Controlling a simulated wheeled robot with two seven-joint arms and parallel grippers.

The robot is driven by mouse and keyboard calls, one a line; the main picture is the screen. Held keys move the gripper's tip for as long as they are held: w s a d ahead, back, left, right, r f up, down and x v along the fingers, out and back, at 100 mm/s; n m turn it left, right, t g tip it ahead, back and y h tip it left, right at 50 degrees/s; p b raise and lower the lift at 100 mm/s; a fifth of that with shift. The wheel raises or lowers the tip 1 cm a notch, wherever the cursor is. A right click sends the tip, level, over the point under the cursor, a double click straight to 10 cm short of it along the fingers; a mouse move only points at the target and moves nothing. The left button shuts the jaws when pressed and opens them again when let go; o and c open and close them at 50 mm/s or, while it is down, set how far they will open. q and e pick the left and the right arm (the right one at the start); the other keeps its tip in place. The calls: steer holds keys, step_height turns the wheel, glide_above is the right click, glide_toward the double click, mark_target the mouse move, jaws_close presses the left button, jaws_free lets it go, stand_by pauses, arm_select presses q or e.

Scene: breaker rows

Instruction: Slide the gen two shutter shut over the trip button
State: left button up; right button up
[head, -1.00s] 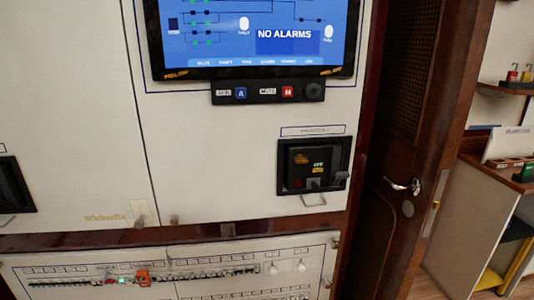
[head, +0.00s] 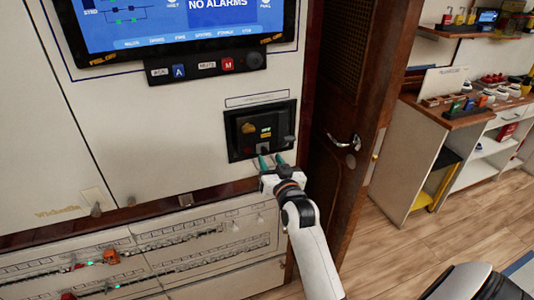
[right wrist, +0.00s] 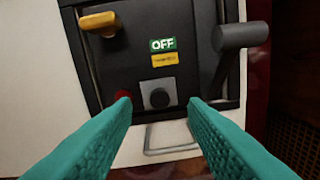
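The black breaker panel (head: 291,110) is set in the white cabinet front. In the right wrist view, a small red button (right wrist: 123,94) shows at its lower left, partly behind a fingertip. Just right of it is a grey square piece with a dark round knob (right wrist: 158,97), which looks like the shutter; the red button is not covered by it. My right gripper (head: 270,160) is open and empty, its teal fingers pointing at the panel's lower part. In the wrist view its fingertips (right wrist: 159,103) flank the grey piece; I cannot tell whether they touch. My left gripper is not in view.
A grey lever (right wrist: 240,37) sticks out at the panel's right, and a yellow handle (right wrist: 100,20) at upper left. A green OFF label (right wrist: 163,45) sits between them. A wire handle (right wrist: 171,150) is below. A wooden door (head: 345,100) stands close to the right.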

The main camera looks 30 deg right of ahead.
mark_target(264, 150)
steer(key=shift+x, duration=1.45)
jaws_close()
